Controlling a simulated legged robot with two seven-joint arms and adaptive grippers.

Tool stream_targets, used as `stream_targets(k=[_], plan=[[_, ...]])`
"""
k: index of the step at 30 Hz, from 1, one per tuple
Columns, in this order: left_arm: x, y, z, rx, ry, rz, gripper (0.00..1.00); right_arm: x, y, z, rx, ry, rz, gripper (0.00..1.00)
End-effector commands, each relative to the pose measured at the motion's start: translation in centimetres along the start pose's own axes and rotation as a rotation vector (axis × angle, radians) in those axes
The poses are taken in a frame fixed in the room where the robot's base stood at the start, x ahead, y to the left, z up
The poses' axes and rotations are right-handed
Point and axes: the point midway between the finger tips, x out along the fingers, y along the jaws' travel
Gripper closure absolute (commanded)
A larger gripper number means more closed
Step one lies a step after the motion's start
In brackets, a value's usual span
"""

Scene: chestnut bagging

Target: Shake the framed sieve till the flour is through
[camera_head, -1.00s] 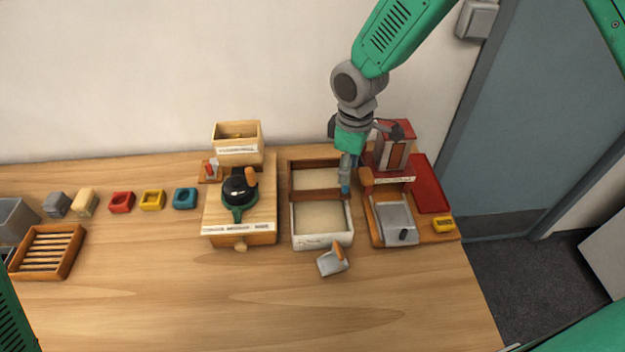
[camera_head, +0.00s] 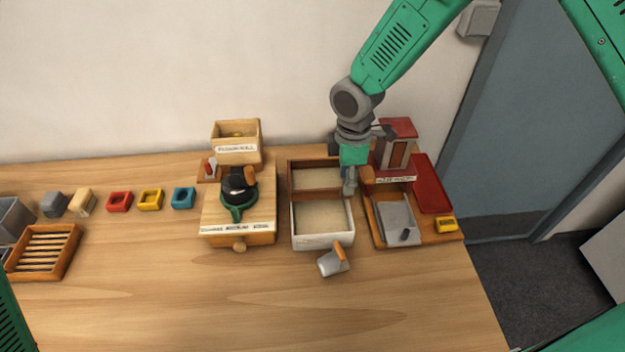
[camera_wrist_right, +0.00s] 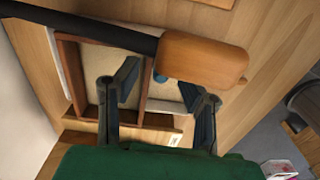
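The framed sieve (camera_head: 314,194) is a brown wooden frame over the back half of a white-walled box (camera_head: 322,241). A pale tan, flour-like surface (camera_head: 318,180) shows inside it, and a similar surface shows in the front half of the box. My right gripper (camera_head: 350,188) hangs at the sieve's front right corner. The sieve (camera_wrist_right: 70,80) shows there too. My left gripper is out of view.
A mill with a red top (camera_head: 398,128) stands close right of the gripper; its wooden handle (camera_wrist_right: 205,60) crosses the wrist view. A wooden stand with a dark green pan (camera_head: 236,196) is at left. A small scoop (camera_head: 332,264) lies in front.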

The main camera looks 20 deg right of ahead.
Motion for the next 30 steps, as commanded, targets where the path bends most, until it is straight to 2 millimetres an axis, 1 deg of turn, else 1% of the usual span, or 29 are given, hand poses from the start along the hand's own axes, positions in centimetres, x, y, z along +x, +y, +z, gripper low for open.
stream_targets(k=[7,19,27,28,29,30], plan=[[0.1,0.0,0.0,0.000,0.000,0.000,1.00,0.3,0.0,0.0,0.000,0.000,0.000,0.64],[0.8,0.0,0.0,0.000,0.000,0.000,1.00,1.8,-0.1,0.0,0.001,0.000,0.000,0.64],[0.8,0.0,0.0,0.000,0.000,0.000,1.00,1.9,-0.1,0.0,0.001,0.000,0.000,0.64],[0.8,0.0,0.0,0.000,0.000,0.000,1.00,1.9,-0.1,0.0,0.001,0.000,0.000,0.71],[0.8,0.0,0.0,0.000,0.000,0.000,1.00,1.9,-0.1,0.0,0.001,0.000,0.000,0.81],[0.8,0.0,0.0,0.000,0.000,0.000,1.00,1.9,-0.1,0.0,0.001,0.000,0.000,0.95]])
